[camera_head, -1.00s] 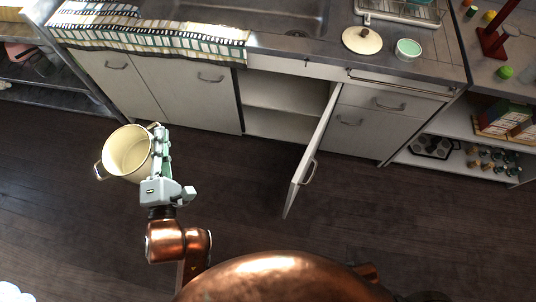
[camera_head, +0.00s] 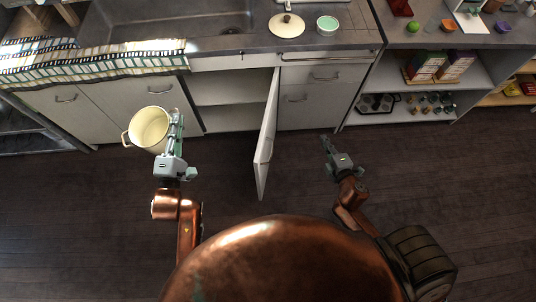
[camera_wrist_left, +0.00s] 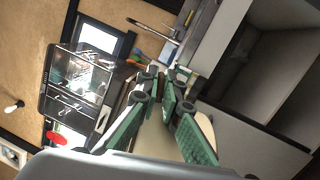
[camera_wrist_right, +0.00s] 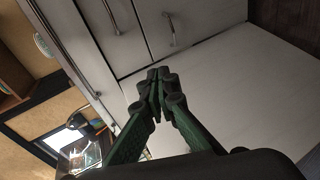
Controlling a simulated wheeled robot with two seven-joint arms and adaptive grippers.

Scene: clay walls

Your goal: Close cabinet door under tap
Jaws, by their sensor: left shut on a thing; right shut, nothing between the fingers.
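The white cabinet door (camera_head: 267,140) under the sink counter stands open, swung out toward me. It hinges at the right side of a dark open cabinet (camera_head: 228,103). My left gripper (camera_head: 174,128) is shut on a cream pot (camera_head: 148,127), held in front of the closed doors left of the opening. In the left wrist view the pot is mostly hidden behind the fingers. My right gripper (camera_head: 328,145) is shut and empty, to the right of the open door and apart from it. In the right wrist view a pale panel (camera_wrist_right: 235,90) fills the area beyond the fingertips (camera_wrist_right: 158,75).
The sink (camera_head: 170,25) is above the opening. A lid (camera_head: 286,25) and a mint bowl (camera_head: 327,25) stand on the counter. A shelf (camera_head: 390,125) with a muffin tin and small items is at the right. The dark floor (camera_head: 300,200) is clear.

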